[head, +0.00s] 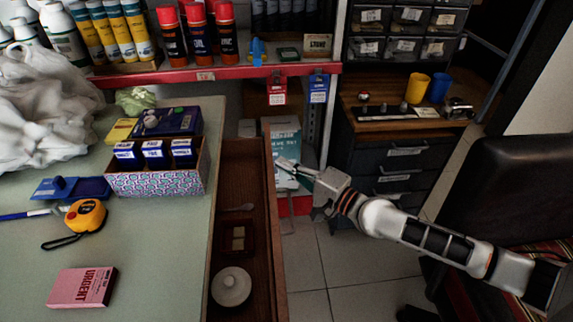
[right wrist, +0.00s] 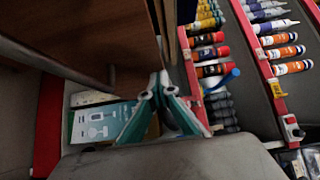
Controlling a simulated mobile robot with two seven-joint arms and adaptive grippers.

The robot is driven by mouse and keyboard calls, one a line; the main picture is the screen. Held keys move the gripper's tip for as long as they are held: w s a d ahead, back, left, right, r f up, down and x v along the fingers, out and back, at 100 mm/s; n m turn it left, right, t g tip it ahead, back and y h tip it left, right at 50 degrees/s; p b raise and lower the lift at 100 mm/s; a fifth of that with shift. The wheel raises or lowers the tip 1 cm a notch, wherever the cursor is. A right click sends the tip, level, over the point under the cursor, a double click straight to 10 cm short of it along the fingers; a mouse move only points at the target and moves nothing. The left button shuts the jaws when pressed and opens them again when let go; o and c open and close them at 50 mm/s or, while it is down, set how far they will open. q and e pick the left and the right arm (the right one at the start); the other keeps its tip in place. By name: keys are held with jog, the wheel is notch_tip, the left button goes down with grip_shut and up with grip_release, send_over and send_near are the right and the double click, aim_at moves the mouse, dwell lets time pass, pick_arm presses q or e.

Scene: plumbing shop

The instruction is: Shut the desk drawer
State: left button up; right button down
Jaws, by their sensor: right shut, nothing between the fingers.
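The desk drawer (head: 256,225) is pulled out on the right side of the green-topped desk (head: 160,255). It holds a white round lidded thing (head: 231,287), a small brown tray (head: 236,238) and a spoon-like item. My right gripper (head: 280,163) is shut and empty, at the outer side of the drawer near its far end. In the right wrist view its fingertips (right wrist: 160,82) are close to a brown wooden panel (right wrist: 90,35), which looks like the drawer; I cannot tell whether they touch. My left gripper is not in view.
A red-edged shelf (head: 205,75) with bottles and spray cans stands behind the desk. A dark drawer cabinet (head: 390,155) with yellow and blue cups is at the back right. A black chair (head: 510,190) is at the right. Tiled floor (head: 345,260) is open beside the drawer.

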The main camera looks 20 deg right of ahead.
aim_at(270, 164)
jog(key=a, duration=0.1)
jog(key=w+a+r+p, duration=0.1)
jog(key=a+p, duration=0.1)
jog(key=shift+w+a+r, duration=0.15)
jog(key=shift+a, duration=0.15)
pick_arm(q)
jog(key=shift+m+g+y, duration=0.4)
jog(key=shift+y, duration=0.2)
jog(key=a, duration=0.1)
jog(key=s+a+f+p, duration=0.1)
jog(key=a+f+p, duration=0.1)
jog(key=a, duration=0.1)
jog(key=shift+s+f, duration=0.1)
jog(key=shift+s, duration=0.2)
pick_arm(e)
jog(key=w+a+f, duration=0.1)
jog(key=w+a, duration=0.1)
jog(key=a, duration=0.7)
jog(key=shift+w+a+f, duration=0.2)
jog(key=shift+w+a, duration=0.05)
jog(key=shift+a, duration=0.15)
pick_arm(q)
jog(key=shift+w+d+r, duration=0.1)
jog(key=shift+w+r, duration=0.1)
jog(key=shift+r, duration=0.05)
